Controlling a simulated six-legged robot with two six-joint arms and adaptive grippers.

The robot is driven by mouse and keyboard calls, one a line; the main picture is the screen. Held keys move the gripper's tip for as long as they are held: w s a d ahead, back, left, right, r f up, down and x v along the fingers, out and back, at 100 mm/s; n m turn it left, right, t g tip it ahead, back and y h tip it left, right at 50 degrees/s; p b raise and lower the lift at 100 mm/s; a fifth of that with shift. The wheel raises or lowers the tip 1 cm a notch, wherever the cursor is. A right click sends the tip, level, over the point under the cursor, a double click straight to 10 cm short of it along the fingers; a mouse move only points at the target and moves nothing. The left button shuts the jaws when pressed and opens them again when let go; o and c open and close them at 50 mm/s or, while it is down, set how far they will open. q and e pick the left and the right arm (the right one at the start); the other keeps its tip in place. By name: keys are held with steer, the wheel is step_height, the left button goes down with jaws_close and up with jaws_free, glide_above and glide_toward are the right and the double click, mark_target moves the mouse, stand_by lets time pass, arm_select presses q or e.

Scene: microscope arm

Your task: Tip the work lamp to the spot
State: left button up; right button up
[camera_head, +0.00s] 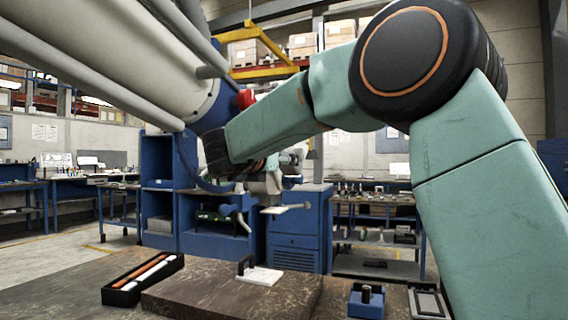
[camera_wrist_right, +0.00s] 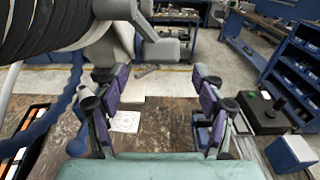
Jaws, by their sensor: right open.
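A large pale jointed arm with a blue end (camera_head: 212,112), seemingly the work lamp's arm, comes in from the upper left. A pale head with a grey bracket (camera_wrist_right: 160,45), apparently the lamp's, hangs ahead of my right gripper (camera_wrist_right: 152,105). That gripper's purple-padded fingers are spread wide, with nothing between them. A white card with ring marks (camera_wrist_right: 125,122), apparently the spot, lies below on the dark board. It also shows in the head view (camera_head: 262,276). My left gripper is not in view.
A dark board (camera_head: 215,295) lies on the bench. A black tray with orange and white rods (camera_head: 143,280) is left of it. A blue block (camera_head: 366,300) stands to its right. A black box with a stick (camera_wrist_right: 266,112) is at the wrist view's right. A blue cable (camera_wrist_right: 48,125) hangs left.

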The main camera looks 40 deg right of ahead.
steer(key=shift+v, duration=1.55)
steer(key=shift+f, duration=0.1)
